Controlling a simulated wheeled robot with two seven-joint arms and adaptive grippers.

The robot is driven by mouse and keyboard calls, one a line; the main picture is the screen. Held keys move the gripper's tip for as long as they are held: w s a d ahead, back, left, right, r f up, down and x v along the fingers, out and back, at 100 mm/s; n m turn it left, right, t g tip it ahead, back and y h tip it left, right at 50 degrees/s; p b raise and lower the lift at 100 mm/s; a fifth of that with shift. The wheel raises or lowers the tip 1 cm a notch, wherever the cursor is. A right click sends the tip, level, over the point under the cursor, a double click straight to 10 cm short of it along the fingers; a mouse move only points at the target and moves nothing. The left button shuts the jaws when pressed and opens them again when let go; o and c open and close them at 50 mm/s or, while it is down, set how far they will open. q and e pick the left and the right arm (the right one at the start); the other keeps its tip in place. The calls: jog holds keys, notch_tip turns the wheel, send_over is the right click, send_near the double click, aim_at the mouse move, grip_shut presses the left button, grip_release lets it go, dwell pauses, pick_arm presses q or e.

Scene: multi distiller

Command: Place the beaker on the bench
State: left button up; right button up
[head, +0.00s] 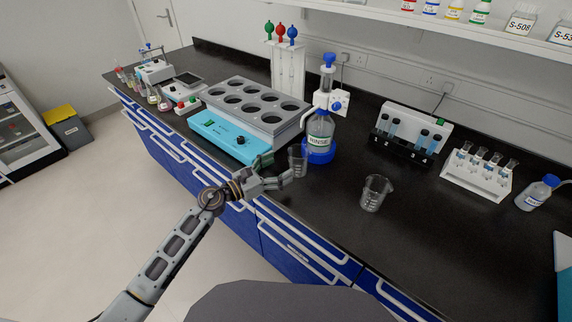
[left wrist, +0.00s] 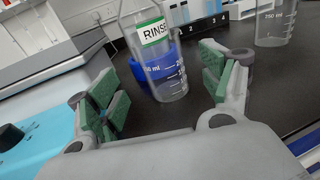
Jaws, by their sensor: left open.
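A clear glass beaker (head: 298,161) appears to stand upright on the black bench (head: 325,205), just in front of the RINSE bottle. In the left wrist view the graduated beaker (left wrist: 170,82) shows ahead, between the green-padded fingers, with the bottle's label and blue base behind it. My left gripper (head: 277,171) is open at the bench's front edge, its fingers pointing at this beaker; it also shows in the left wrist view (left wrist: 160,80). I cannot tell whether a finger touches the glass. A second clear beaker (head: 375,194) stands farther right. My right gripper is out of view.
The RINSE dispenser bottle (head: 320,130) is close behind the nearer beaker. A blue-and-grey multi-well unit (head: 222,137) stands left of my gripper. Two tube racks, one black (head: 405,145) and one white (head: 476,178), stand at the back right. The bench front around the second beaker is clear.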

pick_arm(q)
jog(key=shift+v, duration=1.5)
jog(key=shift+s+a, duration=0.15)
jog(key=shift+s, duration=0.05)
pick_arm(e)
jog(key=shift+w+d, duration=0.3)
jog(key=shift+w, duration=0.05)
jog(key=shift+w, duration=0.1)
